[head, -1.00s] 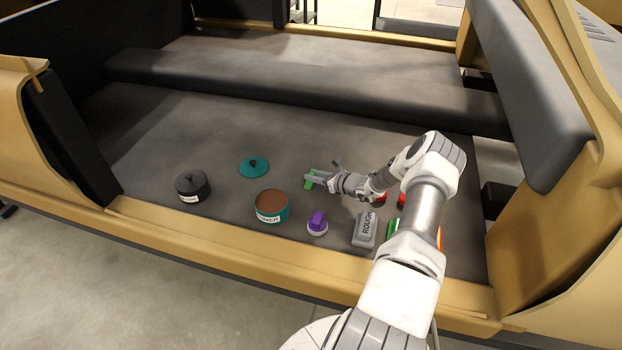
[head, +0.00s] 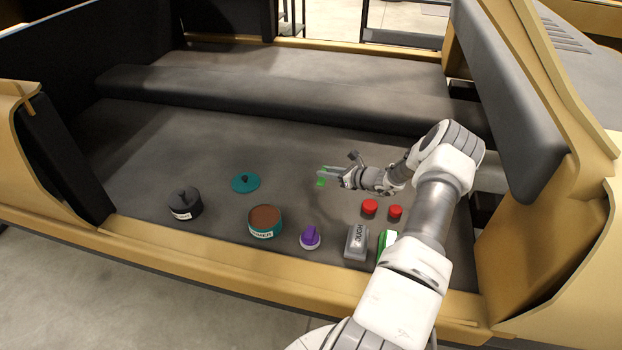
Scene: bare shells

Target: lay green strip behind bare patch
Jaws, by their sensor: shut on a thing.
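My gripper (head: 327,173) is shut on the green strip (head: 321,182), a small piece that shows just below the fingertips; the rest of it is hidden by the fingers. The gripper is over the middle of the grey floor of the vehicle shell, in front of the long dark ledge. It seems to be above the floor, but the height is hard to tell. I cannot make out a distinct bare patch on the grey floor.
A dark lidded pot (head: 185,203), a teal lid (head: 245,182), an open teal pot (head: 265,221), a purple-topped item (head: 310,238), a grey block (head: 356,242) and two red-topped items (head: 370,207) stand toward the front. The dark ledge (head: 270,103) runs behind.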

